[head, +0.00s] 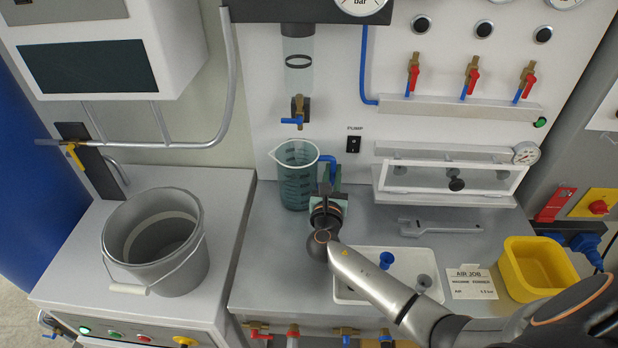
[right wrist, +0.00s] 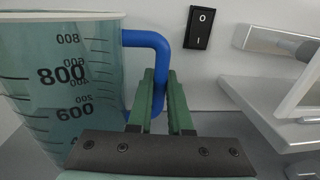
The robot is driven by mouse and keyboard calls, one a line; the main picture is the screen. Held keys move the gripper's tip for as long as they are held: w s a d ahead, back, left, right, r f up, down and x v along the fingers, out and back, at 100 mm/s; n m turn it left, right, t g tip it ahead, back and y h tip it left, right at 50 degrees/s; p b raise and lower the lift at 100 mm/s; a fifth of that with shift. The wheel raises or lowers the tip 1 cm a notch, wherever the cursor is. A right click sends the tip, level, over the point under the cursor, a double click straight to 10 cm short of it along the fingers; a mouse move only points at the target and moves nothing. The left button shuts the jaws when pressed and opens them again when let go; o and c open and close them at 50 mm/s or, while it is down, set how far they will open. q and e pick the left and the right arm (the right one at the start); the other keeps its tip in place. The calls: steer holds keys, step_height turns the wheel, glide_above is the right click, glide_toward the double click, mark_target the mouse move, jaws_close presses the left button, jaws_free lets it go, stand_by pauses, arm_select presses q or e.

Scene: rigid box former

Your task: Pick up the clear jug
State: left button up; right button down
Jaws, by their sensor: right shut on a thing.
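The clear jug (head: 294,178) has a blue handle and dark measuring marks and stands upright on the grey bench, below a small tap with a blue lever. It also fills the left of the right wrist view (right wrist: 60,85). My right gripper (head: 329,180) is at the right side of the jug. In the right wrist view its green fingers (right wrist: 163,95) are shut on the blue handle (right wrist: 158,60), one on each side of its upright part. The jug's base is partly hidden in the wrist view. My left gripper is not in view.
A grey bucket (head: 130,235) stands on the left cabinet. A white tray (head: 345,290) with blue and grey parts, a wrench (head: 440,227), a sign (head: 470,283) and a yellow bin (head: 535,268) lie to the right. The tap (head: 297,110) hangs above the jug.

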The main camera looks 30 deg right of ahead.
mark_target(333, 165)
steer(key=shift+r, duration=0.15)
steer(key=shift+r+p, duration=0.3)
steer(key=shift+r, duration=1.1)
steer(key=b+v, duration=0.1)
steer(key=v, duration=1.7)
steer(key=shift+r, duration=0.3)
steer(key=shift+w+r, duration=0.1)
